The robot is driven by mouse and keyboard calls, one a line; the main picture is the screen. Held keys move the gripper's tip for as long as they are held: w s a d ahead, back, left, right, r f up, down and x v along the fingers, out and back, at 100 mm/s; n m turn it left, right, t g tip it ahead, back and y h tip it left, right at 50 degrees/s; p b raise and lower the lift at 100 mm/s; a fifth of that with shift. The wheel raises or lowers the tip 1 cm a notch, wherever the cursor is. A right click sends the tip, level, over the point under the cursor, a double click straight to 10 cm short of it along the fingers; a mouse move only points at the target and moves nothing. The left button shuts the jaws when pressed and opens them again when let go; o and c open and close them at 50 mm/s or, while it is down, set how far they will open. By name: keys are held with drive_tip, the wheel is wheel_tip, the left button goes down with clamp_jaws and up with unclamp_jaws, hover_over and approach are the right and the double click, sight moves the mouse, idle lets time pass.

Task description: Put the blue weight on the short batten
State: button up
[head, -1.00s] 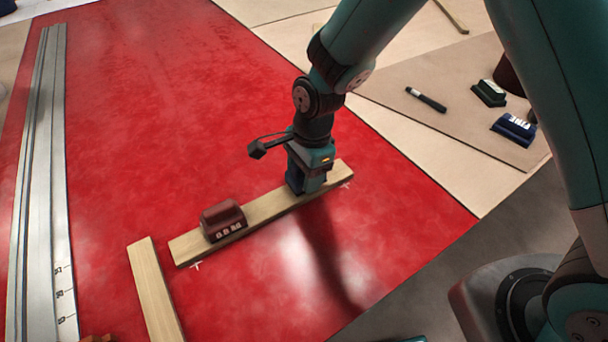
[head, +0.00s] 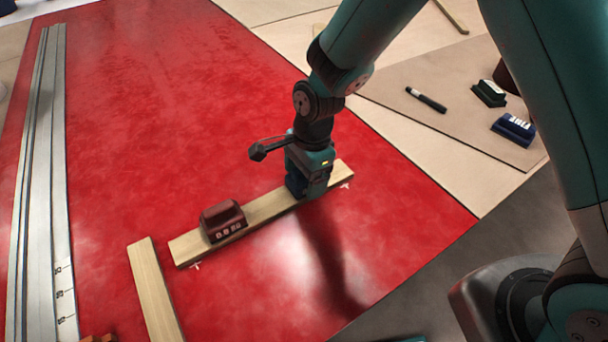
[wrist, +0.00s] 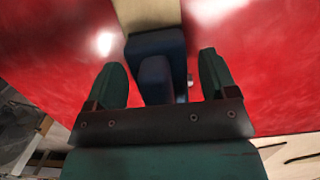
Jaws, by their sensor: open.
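A blue weight (wrist: 157,62) stands on a pale wooden batten (head: 262,211), at that batten's right end in the head view. My gripper (wrist: 163,78) is over it, pointing down, with one open finger on each side of the weight. In the head view the gripper (head: 308,184) hides most of the weight. I cannot tell whether the fingers touch it. A dark red weight (head: 223,220) sits near the same batten's left end. A second batten (head: 154,291) lies at lower left, cut off by the picture edge, so its full length is hidden.
Long grey metal strips (head: 37,190) lie along the left of the red sheet (head: 170,110). At right, a brown board (head: 455,105) holds a marker (head: 426,100), a dark green weight (head: 489,93) and another navy weight (head: 514,129). The red sheet's middle is clear.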

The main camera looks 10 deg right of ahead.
drive_tip(key=r, duration=0.3)
drive_tip(key=d+r, duration=0.1)
drive_tip(key=r, duration=0.7)
drive_tip(key=shift+w+d+r, duration=0.2)
drive_tip(key=shift+w+d, duration=0.1)
drive_tip(key=shift+w, duration=0.05)
drive_tip(key=shift+s+r, duration=0.1)
drive_tip(key=shift+r, duration=0.2)
drive_tip(key=s+d+r+n+y, duration=0.1)
drive_tip(key=s+d+r+n, duration=0.1)
drive_tip(key=s+r+n, duration=0.3)
drive_tip(key=s+d+r+n+y, duration=0.1)
drive_tip(key=s+d+r+n, duration=0.2)
drive_tip(key=s+n, duration=1.1)
wheel_tip(320, 180, up, 4)
drive_tip(key=shift+s+d+f+n+t+y, duration=0.2)
drive_tip(key=shift+d+n+t+y, duration=0.15)
drive_tip(key=shift+n, duration=0.45)
